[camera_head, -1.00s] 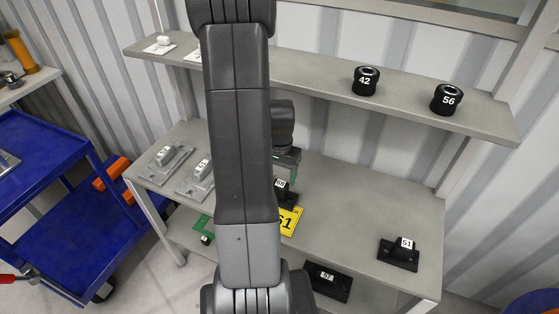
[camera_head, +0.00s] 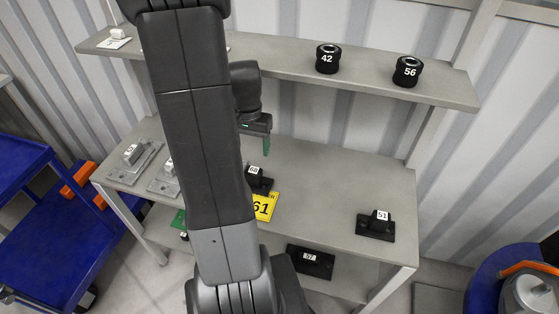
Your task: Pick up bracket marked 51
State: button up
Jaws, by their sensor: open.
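The black bracket marked 51 (camera_head: 376,226) stands on the grey table (camera_head: 330,190) near its right front corner, its white label facing up and toward me. My gripper (camera_head: 262,142) hangs over the left-middle part of the table, behind my arm, well to the left of the bracket and apart from it. The gripper is open with nothing seen in it; one green-tipped finger shows and the rest is partly hidden by my arm.
Grey brackets (camera_head: 135,160) stand at left. Black part 57 (camera_head: 311,262) lies on the lower shelf. Rollers 42 (camera_head: 328,59) and 56 (camera_head: 408,72) stand on the upper shelf. Table space left of bracket 51 is clear.

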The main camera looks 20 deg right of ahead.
aim_at(376, 225)
jog(key=z, duration=1.3)
